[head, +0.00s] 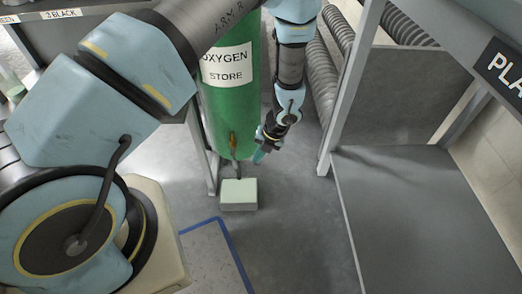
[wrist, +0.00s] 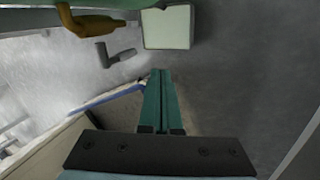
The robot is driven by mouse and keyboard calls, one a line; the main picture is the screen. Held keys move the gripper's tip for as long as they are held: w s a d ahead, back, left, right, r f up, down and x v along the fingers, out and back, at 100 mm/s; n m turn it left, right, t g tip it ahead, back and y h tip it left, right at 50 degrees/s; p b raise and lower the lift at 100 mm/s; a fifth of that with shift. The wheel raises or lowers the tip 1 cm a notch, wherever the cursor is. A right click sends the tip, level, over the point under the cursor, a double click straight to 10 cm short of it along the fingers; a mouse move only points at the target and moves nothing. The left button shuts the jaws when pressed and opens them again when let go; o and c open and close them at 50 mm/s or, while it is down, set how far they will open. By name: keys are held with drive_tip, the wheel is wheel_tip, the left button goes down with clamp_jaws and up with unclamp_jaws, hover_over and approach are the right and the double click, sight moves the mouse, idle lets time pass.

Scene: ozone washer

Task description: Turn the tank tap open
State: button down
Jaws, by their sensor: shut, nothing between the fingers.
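The green tank (head: 228,100), labelled "OXYGEN STORE", stands upright in the middle of the head view. Its brass tap (head: 233,142) is low on the tank's front. In the wrist view the brass tap (wrist: 92,22) is at the upper left, with a grey bent piece (wrist: 118,54) beside it; I cannot tell how the two join. My gripper (head: 259,157) is just right of the tap, pointing down. In the wrist view its teal fingers (wrist: 158,74) are together and empty, apart from the tap and the grey piece.
A pale green block (head: 239,194) sits on the floor below the tap; it also shows in the wrist view (wrist: 168,27). A grey-framed bench (head: 410,220) stands at the right. Ribbed hoses (head: 325,75) are behind. Blue tape (head: 235,255) marks the floor. Open floor lies between tank and bench.

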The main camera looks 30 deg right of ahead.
sight(234, 158)
drive_tip(key=w+a+f, duration=0.3)
drive_tip(key=a, duration=0.1)
drive_tip(key=shift+f+b, duration=0.15)
drive_tip(key=shift+b, duration=0.3)
drive_tip(key=shift+a, duration=0.15)
drive_tip(key=shift+w+a+f+p, duration=0.2)
drive_tip(key=shift+w+a+p, duration=0.15)
drive_tip(key=shift+a+p, duration=0.1)
drive_tip(key=shift+d, duration=0.1)
